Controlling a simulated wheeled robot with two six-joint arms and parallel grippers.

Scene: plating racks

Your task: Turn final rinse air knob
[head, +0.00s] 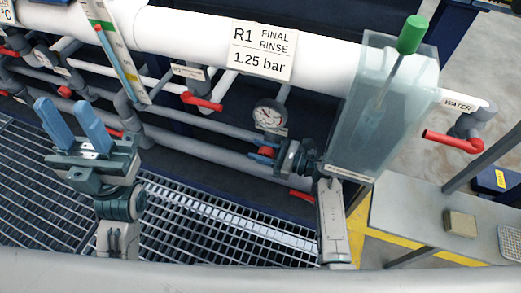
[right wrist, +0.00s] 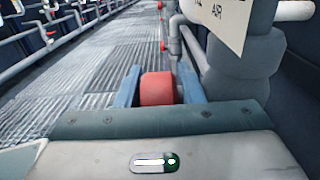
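The pressure main carries a sign (head: 262,50) reading "R1 FINAL RINSE 1.25 bar". Below it, next to a round gauge (head: 269,116), is a red knob (head: 267,151). My right gripper (head: 272,155) reaches it from the right. In the right wrist view the red knob (right wrist: 157,88) sits between the two blue fingers, which appear closed against its sides. A partly cut-off label (right wrist: 219,14) reading "AIR" hangs above right of it. My left gripper (head: 75,125) is open and empty, fingers pointing up, over the grating at the left.
Red lever valves (head: 202,102) sit on the pipes left of the gauge. A red "WATER" lever (head: 452,141) and grey bench (head: 430,215) are further right. Grating (head: 200,215) lies below.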

